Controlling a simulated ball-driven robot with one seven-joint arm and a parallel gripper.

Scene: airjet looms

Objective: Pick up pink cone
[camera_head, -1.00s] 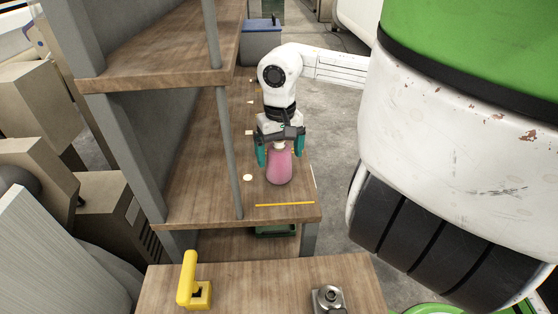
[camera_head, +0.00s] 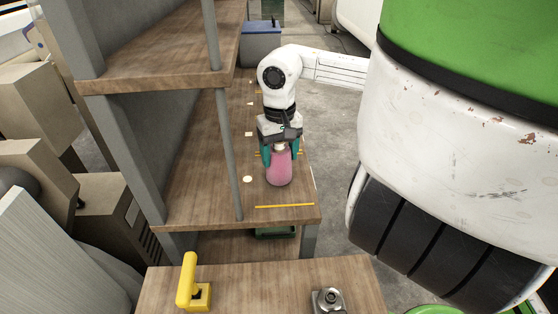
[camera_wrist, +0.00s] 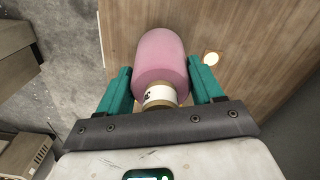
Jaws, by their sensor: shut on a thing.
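The pink cone (camera_head: 279,170) stands upright on the wooden shelf in the head view, near the shelf's front end. In the wrist view the pink cone (camera_wrist: 161,58) points away from the camera, its pale tube end with a dark mark nearest. My gripper (camera_head: 280,158) comes down from above, with its teal fingers on either side of the cone's top. In the wrist view my gripper (camera_wrist: 160,90) is shut on the cone near its narrow end. I cannot tell whether the cone's base still touches the shelf.
A grey post (camera_head: 229,150) and an upper shelf (camera_head: 165,80) stand left of my gripper. A white disc (camera_head: 247,179) and a yellow strip (camera_head: 284,206) lie on the shelf. A nearer table (camera_head: 255,285) holds a yellow handle (camera_head: 188,280) and a metal part (camera_head: 328,299).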

